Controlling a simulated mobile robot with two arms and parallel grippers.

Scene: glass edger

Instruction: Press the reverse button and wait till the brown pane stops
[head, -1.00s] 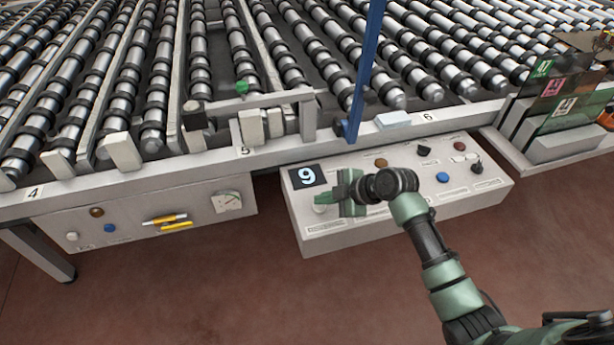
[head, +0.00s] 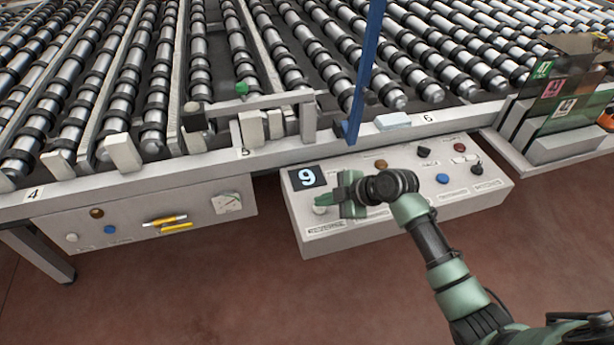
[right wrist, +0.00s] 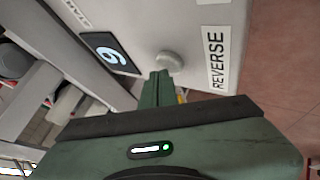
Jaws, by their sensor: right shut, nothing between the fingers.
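The reverse button is a pale round knob (right wrist: 169,62) beside the label REVERSE (right wrist: 216,60) in the right wrist view. In the head view the button (head: 320,210) sits at the left end of the control box (head: 310,238), below the display reading 9. My right gripper (head: 338,198) is shut and empty, with its tips at the button. In the right wrist view the shut fingertips (right wrist: 160,76) meet the button's edge; I cannot tell how far it is pressed. I cannot clearly make out a brown pane on the rollers. My left gripper is not in view.
Roller conveyors (head: 160,85) fill the back. A blue post (head: 364,75) rises behind the box. Another panel (head: 130,215) with buttons and a gauge is at left. Dark, labelled panes (head: 550,90) stand at right. The floor (head: 200,300) in front is clear.

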